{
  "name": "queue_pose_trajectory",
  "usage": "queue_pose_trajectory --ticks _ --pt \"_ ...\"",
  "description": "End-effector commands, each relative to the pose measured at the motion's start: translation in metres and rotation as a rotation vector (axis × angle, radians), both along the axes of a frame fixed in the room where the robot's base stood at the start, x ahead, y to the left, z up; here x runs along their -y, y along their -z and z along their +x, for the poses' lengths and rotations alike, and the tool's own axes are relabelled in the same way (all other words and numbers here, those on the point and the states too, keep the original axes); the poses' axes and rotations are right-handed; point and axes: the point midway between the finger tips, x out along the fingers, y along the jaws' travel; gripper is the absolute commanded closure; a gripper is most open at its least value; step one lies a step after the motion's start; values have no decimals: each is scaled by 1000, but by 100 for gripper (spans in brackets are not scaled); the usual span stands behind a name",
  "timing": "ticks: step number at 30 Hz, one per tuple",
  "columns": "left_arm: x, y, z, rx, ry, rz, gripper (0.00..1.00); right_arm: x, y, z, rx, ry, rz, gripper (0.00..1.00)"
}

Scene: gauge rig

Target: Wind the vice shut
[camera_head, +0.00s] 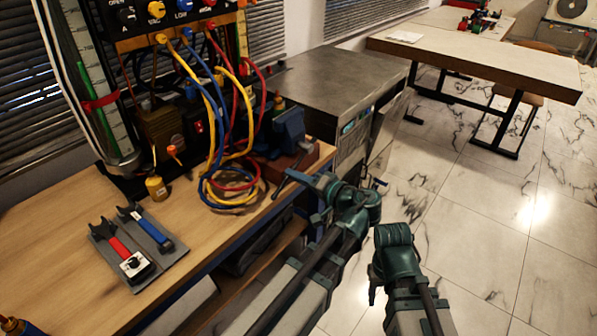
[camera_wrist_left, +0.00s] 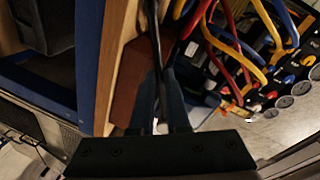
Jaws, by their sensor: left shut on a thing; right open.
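A blue vice (camera_head: 290,128) stands on a reddish-brown block at the right end of the wooden bench. My left gripper (camera_head: 290,180) is at the bench's front edge, just in front of the block and below the vice. In the left wrist view its fingers (camera_wrist_left: 165,110) are close together around something thin and dark, which looks like the vice's handle. The grasp itself is mostly hidden, and the jaw gap is not clear. My right gripper (camera_head: 374,285) hangs open, to the right of the left arm, over the floor and away from the bench.
Red, blue and yellow cables (camera_head: 225,185) coil on the bench close left of the vice. A grey mat (camera_head: 172,252) with red- and blue-handled tools lies at the front left. A metal cabinet (camera_head: 335,75) stands behind. The tiled floor (camera_head: 480,200) at right is clear.

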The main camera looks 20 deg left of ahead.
Motion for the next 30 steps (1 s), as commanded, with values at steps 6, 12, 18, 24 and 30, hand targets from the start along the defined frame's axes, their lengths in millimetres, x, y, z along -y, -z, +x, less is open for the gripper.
queue_pose_trajectory --ticks 6,12,18,24,30 --pt "1 -22 -5 -195 6 70 100 0 -25 0 0 0 0 50" --pt "1 -37 -6 -372 7 134 100 0 -42 0 0 0 0 50" --pt "1 -51 -4 -533 8 194 100 0 -56 0 0 0 0 50" --pt "2 -62 -2 -664 9 241 100 0 -65 0 0 0 0 50" --pt "3 -68 0 -753 9 274 100 0 -71 0 0 0 0 50"
